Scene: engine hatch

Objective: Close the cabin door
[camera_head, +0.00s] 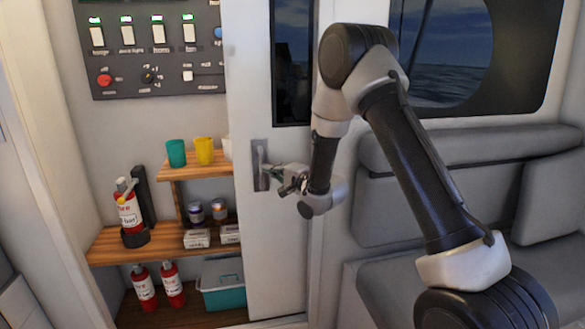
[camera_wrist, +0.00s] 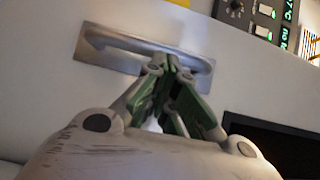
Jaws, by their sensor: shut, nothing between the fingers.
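The cabin door (camera_head: 279,240) is a white panel with a dark window in its upper part. It stands in front of the right end of the wooden shelves. Its metal handle (camera_head: 261,165) is on a grey plate near the door's left edge. In the wrist view the handle (camera_wrist: 140,43) is a silver bar on a plate. My gripper (camera_head: 277,172) is at the handle. In the wrist view its fingertips (camera_wrist: 168,62) are together and overlap the bar's lower side. I cannot tell whether they touch it. Nothing shows between the fingers.
Wooden shelves (camera_head: 110,250) left of the door hold a fire extinguisher (camera_head: 129,208), cups and cans. More extinguishers and a teal box (camera_head: 222,285) stand below. A switch panel (camera_head: 150,45) is on the wall above. A grey bench seat (camera_head: 370,285) is right of the door.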

